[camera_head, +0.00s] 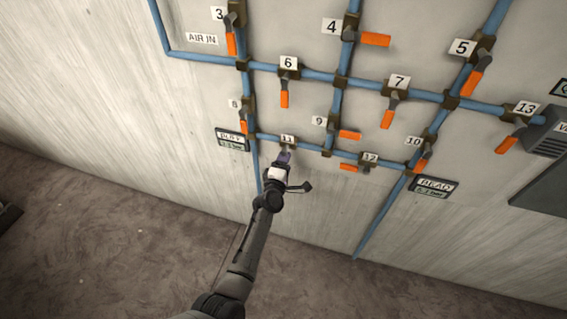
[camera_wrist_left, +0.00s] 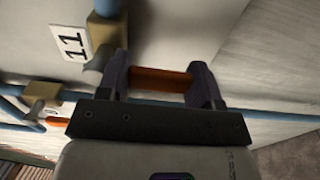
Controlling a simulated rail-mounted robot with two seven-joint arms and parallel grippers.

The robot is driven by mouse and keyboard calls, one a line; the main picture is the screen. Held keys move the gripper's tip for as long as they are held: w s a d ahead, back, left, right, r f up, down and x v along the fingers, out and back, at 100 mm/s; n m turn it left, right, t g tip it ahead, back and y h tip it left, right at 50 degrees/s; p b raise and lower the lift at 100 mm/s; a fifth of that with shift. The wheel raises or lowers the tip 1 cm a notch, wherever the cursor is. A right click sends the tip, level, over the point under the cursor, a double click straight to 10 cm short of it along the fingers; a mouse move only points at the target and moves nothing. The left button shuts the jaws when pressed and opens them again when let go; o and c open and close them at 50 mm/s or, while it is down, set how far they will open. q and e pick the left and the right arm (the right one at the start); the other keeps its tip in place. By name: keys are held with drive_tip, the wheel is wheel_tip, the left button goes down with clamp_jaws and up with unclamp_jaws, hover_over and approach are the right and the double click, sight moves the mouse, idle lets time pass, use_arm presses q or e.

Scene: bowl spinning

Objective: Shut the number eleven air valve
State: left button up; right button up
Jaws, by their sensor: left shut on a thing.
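The number eleven air valve is a small brass block in the head view (camera_head: 291,147), on a blue pipe under its "11" label (camera_head: 287,138). In the left wrist view the block (camera_wrist_left: 104,28) is at upper left beside the turned "11" label (camera_wrist_left: 69,44). Its orange handle (camera_wrist_left: 160,80) lies between the two dark fingers of my left gripper (camera_wrist_left: 162,76), which is shut on it. In the head view my left gripper (camera_head: 284,158) covers the handle. In the wrist view the handle points across the line of the pipe. My right gripper is not in view.
Valve 8 (camera_head: 246,116) with an orange handle is just left, valve 9 (camera_head: 331,124) upper right, and valve 12 (camera_head: 369,158) to the right on the same pipe. A gauge display (camera_head: 232,139) is at left. The floor (camera_head: 120,240) below is clear.

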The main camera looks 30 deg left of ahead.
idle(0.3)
use_arm(q)
drive_tip(key=o, duration=1.3)
drive_tip(key=shift+p+v, duration=1.6)
drive_tip(key=shift+v, duration=5.3)
drive_tip(key=shift+d, duration=0.1)
